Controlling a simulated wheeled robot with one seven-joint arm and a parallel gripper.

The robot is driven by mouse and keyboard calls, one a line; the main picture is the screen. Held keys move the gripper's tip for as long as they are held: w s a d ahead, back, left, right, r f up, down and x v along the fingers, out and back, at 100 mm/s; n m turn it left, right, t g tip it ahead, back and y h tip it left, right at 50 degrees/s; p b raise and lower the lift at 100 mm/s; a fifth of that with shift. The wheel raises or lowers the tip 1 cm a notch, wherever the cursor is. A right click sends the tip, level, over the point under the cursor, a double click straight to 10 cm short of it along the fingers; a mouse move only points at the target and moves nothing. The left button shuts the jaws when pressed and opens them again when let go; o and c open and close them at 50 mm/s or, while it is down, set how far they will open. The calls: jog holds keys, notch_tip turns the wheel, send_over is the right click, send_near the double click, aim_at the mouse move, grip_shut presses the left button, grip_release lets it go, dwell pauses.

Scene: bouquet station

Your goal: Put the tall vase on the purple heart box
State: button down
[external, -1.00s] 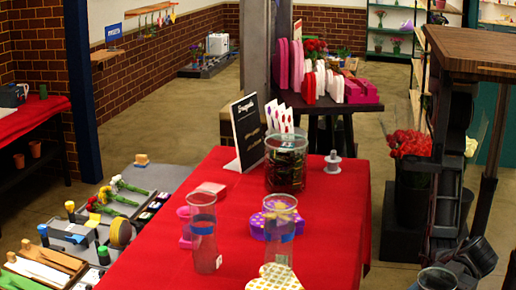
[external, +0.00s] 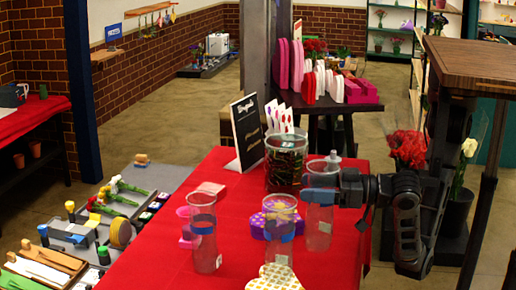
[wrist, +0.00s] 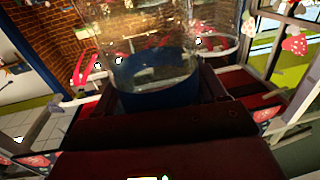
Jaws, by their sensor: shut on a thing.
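My gripper (external: 322,195) is shut on a tall clear vase (external: 320,228) at its blue band. The vase is upright over the right side of the red table; I cannot tell whether its base touches the cloth. In the wrist view the vase (wrist: 150,50) stands between my fingers. The purple heart box (external: 256,226) is just left of the held vase, partly hidden by another clear vase (external: 281,246) with a blue band. I cannot tell whether that vase stands on the box or in front of it.
Another clear vase (external: 204,252) stands to the left. A yellow-patterned heart box (external: 275,279) is at the front. A wide dark-filled glass jar (external: 284,172) stands behind the purple box, with a black sign (external: 247,131) beyond. Pink boxes (external: 207,190) lie at left.

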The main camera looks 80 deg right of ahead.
jog(key=w+d+r+m+h+p, duration=0.1)
jog(key=w+d+m+h+p, duration=0.15)
jog(key=w+d, duration=0.4)
jog(key=w+d+r+m+g+h+p, duration=0.1)
jog(key=w+d+h+p, duration=0.25)
jog(key=d, duration=0.55)
jog(key=w+d+r+m+h+p, duration=0.2)
jog(key=w+d+h, duration=0.15)
jog(key=d, duration=0.35)
notch_tip(320, 180, down, 8)
jog(key=shift+w+d+f, duration=0.2)
jog(key=shift+d+f, duration=0.05)
jog(key=shift+d, duration=0.1)
jog(key=shift+f+m+y, duration=0.2)
jog(key=shift+m+y, duration=0.05)
jog(key=shift+c, duration=0.4)
grip_release()
jog(key=shift+r, duration=0.1)
